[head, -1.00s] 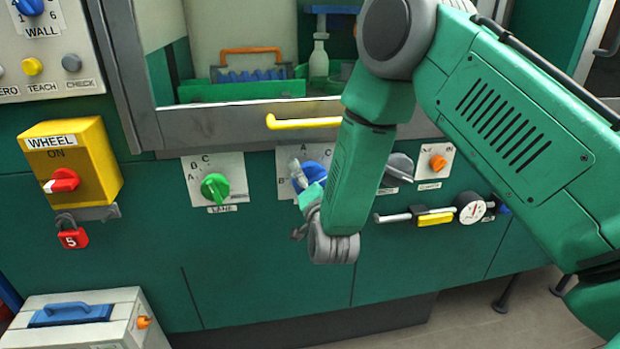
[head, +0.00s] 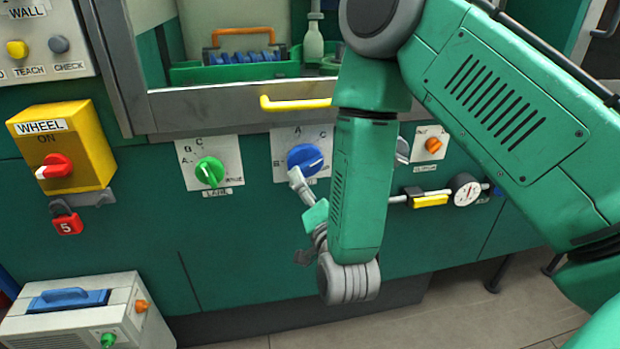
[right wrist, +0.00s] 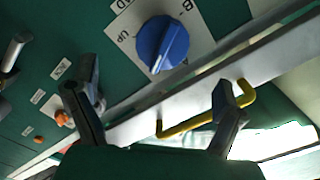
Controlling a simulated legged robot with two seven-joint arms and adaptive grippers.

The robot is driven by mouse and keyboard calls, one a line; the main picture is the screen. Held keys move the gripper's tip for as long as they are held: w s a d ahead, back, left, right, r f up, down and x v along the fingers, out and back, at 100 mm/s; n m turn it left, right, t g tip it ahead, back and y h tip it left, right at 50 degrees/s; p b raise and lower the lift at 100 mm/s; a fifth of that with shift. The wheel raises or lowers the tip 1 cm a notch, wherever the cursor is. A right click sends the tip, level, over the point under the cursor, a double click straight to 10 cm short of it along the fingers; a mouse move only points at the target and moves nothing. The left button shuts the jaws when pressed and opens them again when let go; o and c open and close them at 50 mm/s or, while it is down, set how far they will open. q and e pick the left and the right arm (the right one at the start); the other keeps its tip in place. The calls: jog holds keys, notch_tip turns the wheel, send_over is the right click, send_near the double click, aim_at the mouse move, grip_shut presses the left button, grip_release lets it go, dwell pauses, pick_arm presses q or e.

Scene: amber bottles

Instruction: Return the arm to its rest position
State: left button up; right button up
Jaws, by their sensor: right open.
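My right arm comes in from the right in the head view, and its forearm hangs down in front of the green cabinet. My right gripper (head: 302,215) is partly hidden by the wrist; one grey finger points up, just below the blue knob (head: 304,158). In the right wrist view the gripper (right wrist: 155,102) has its two fingers wide apart with nothing between them. The blue knob (right wrist: 162,44) shows beyond the fingertips, apart from them. My left gripper is in neither view.
A green knob (head: 209,172) is left of the blue one. A yellow handle (head: 296,103) juts out above. A yellow WHEEL switch box (head: 85,125) with a red padlock (head: 66,219) is at left. A grey case (head: 70,322) stands lower left. Floor shows below the cabinet.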

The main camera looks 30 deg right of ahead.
jog(key=shift+s+a, duration=0.15)
jog(key=shift+s, duration=0.3)
jog(key=shift+f, duration=0.1)
jog(key=s+a+f+n+g+y, duration=0.1)
jog(key=s+f+n+g+y, duration=0.25)
jog(key=s+f, duration=0.45)
jog(key=s+a+f+n+g+y, duration=0.1)
jog(key=s+f+n+g+y, duration=0.3)
jog(key=f, duration=0.7)
jog(key=s+f+n+g, duration=0.3)
jog(key=s+g, duration=0.1)
jog(key=s, duration=0.4)
jog(key=s+f+n+g+h, duration=0.1)
jog(key=s+f+n+g, duration=0.3)
jog(key=s, duration=0.4)
jog(key=shift+s+d+f+g, duration=0.2)
jog(key=shift+s+d+g, duration=0.1)
jog(key=shift+g, duration=0.05)
jog(key=shift+w+h, duration=0.1)
jog(key=shift+h, duration=0.15)
